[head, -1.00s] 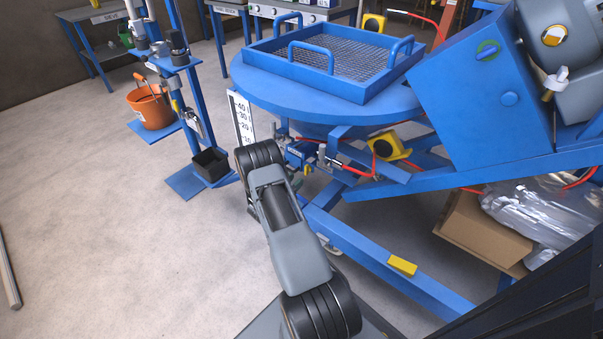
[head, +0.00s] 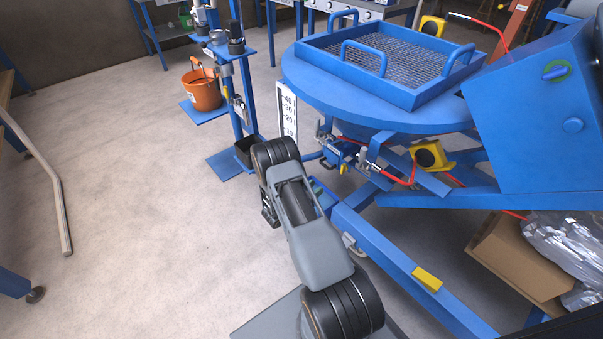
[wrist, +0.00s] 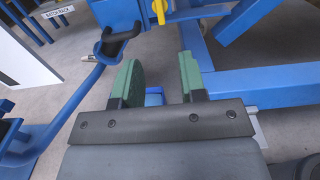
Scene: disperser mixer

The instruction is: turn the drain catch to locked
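My gripper (wrist: 158,75) shows in the wrist view with two green fingers spread apart and nothing held between them. A blue part (wrist: 153,97) shows in the gap, beyond the fingers. Ahead of the fingertips are a small yellow handle (wrist: 160,11) and a blue lever with a black end (wrist: 116,38), both apart from the fingers. In the head view a yellow handle (head: 343,168) hangs among metal fittings (head: 367,160) under the round blue table. My arm hides most of the gripper there. I cannot tell which part is the drain catch.
The round blue table (head: 345,101) carries a mesh tray (head: 443,98). Blue frame beams (head: 400,262) run low along the right. A blue stand (head: 247,95) and an orange bucket (head: 203,92) stand behind. A cardboard box (head: 520,255) is at right. Floor at left is mostly clear.

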